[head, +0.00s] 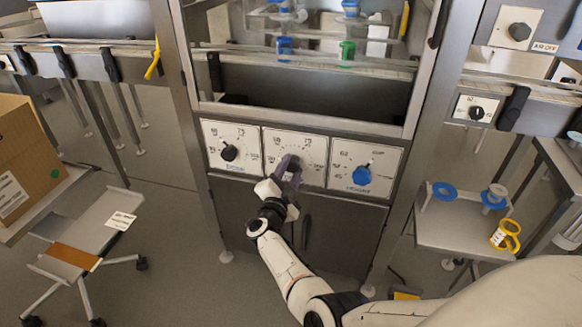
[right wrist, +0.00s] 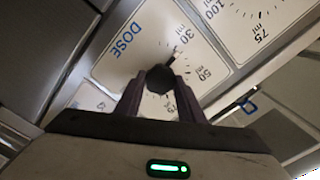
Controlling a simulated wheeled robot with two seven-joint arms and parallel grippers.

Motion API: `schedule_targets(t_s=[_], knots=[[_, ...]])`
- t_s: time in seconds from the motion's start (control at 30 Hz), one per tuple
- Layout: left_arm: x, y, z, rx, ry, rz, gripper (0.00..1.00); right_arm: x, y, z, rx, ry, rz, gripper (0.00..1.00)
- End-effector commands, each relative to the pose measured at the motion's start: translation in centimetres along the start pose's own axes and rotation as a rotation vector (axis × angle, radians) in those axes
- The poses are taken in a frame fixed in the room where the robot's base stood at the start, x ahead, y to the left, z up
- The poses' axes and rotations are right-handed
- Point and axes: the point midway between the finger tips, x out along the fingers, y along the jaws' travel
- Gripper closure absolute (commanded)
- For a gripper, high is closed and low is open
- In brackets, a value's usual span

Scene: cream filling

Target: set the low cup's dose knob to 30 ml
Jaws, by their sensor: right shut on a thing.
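The panel has three white dials. The left one has a black knob (head: 229,152), the right one a blue knob (head: 361,176). My right gripper (head: 288,170) is at the middle dial (head: 312,150) and covers most of its knob. In the right wrist view the gripper (right wrist: 160,84) is shut on a dark round knob (right wrist: 160,78). Its plate (right wrist: 130,65) reads DOSE, with marks for 30 ml and 50 ml. The knob's dark pointer (right wrist: 171,61) points roughly toward 30 ml. My left gripper is not in view.
A cardboard box (head: 25,150) and wheeled stand (head: 90,225) are at left.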

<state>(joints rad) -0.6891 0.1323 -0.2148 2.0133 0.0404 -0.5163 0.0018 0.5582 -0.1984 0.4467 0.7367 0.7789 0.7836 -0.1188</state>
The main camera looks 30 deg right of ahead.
Motion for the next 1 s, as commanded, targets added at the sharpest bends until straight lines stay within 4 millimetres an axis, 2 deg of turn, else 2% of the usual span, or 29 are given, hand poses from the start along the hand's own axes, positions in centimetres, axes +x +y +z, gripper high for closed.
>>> schedule_targets(t_s=[0.33,0.87,0.9,1.0], knots=[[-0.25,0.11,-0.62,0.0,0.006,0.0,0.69,-0.04,-0.2,0.12,-0.136,-0.003,-0.002,0.87],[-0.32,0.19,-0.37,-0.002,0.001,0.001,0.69,-0.05,-0.16,0.15,-0.159,-0.003,-0.003,0.87],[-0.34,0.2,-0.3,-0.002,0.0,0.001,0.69,-0.05,-0.16,0.15,-0.159,-0.003,-0.003,0.62],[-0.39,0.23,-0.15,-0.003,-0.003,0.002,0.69,-0.04,-0.14,0.13,-0.159,-0.003,-0.002,0.46]])
